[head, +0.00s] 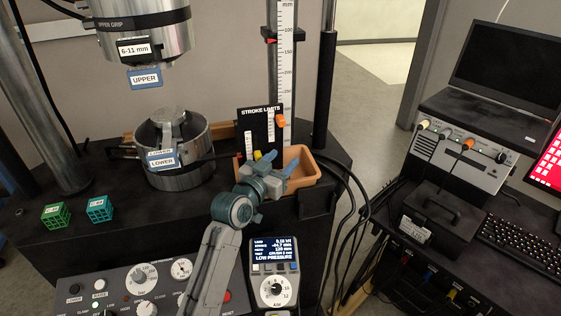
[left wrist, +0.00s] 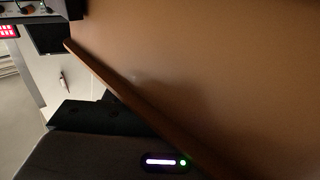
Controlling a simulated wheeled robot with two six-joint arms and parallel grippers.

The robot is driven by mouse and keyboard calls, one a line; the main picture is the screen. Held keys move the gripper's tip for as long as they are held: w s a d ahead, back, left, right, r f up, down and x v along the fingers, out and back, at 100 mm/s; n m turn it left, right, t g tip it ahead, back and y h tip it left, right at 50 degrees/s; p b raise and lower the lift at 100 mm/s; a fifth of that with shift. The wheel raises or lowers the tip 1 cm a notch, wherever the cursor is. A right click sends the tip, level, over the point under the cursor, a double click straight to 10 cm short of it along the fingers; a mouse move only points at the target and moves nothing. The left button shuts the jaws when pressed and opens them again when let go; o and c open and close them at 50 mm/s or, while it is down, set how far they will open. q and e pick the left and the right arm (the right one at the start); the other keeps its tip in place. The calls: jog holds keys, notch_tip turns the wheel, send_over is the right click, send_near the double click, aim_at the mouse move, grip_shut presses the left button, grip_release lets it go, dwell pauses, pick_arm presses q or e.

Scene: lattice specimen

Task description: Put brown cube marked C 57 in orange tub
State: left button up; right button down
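The orange tub (head: 306,162) stands on the black deck beside the stroke limits panel, partly hidden by my left gripper. My left gripper (head: 284,172) is at the tub's left part, its blue fingers looking spread apart with nothing seen between them. In the left wrist view, a smooth orange-brown wall with a rim, apparently the tub (left wrist: 210,70), fills most of the picture; no fingers show there. I see no brown cube marked C 57 in either view. My right gripper is not in view.
A green lattice cube (head: 55,215) and a teal lattice cube (head: 99,209) sit on the deck at the left. The lower grip cylinder (head: 180,172) and the stroke limits panel (head: 259,132) stand left of the tub. Black cables (head: 352,200) hang to its right.

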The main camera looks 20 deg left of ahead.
pick_arm(q)
jog(key=shift+f, duration=0.75)
jog(key=shift+r, duration=0.25)
jog(key=shift+r+p, duration=0.55)
jog(key=shift+p, duration=0.05)
jog(key=shift+s+a+f+b, duration=0.15)
jog(key=shift+s+f+b, duration=0.1)
jog(key=shift+s, duration=0.15)
jog(key=shift+s+a+f+b, duration=0.1)
jog(key=shift+s+f+b, duration=0.15)
jog(key=shift+s, duration=0.15)
jog(key=r+b+v, duration=0.1)
jog(key=v, duration=0.9)
jog(key=shift+r, duration=0.2)
jog(key=shift+s+f, duration=0.1)
jog(key=shift+s, duration=0.05)
